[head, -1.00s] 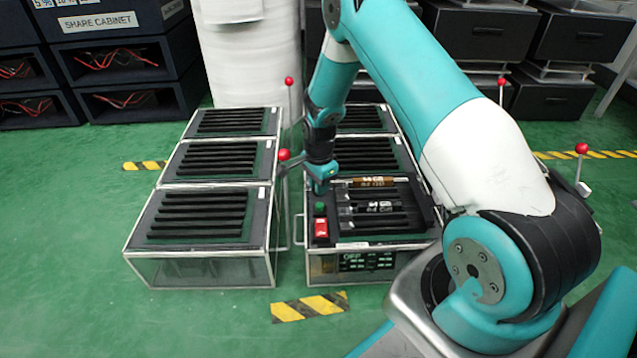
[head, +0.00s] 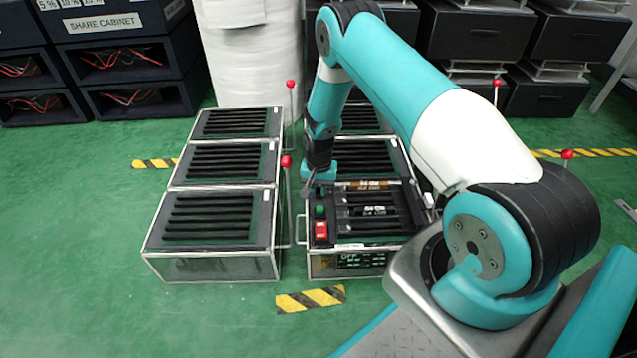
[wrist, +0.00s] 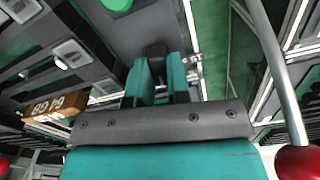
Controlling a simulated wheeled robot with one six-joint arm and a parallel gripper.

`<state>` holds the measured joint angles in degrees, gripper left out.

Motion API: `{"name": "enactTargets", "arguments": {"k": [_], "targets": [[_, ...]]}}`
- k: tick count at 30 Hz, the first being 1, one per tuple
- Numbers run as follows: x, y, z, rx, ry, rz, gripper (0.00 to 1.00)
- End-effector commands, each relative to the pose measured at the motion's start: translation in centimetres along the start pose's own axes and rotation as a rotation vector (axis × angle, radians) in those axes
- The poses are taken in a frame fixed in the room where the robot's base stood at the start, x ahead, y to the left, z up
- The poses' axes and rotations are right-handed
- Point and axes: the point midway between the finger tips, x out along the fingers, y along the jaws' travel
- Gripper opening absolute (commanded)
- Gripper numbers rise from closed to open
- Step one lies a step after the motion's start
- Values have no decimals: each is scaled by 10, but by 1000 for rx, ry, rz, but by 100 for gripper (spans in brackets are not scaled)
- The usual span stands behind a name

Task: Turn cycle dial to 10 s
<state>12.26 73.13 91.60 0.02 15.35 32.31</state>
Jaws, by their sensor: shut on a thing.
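The cycle dial appears as a small black knob (wrist: 157,50) in the wrist view, between the tips of my teal fingers. My gripper (wrist: 160,70) is shut on it. In the head view my gripper (head: 309,190) is at the back left corner of the right front unit's top, just behind a green button (head: 320,211). The dial is hard to make out there, and its markings and setting cannot be read. The unit's front display (head: 361,259) seems to read "OFF".
A red switch (head: 321,230) sits in front of the green button. A red-balled lever (head: 286,161) stands close left of my gripper; its ball (wrist: 298,162) shows in the wrist view. Slatted units (head: 208,216) stand to the left.

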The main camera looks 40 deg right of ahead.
Motion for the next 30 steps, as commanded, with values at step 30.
{"name": "enactTargets", "arguments": {"k": [30], "targets": [[-1,-3,-2,-185,7,-6,35]]}}
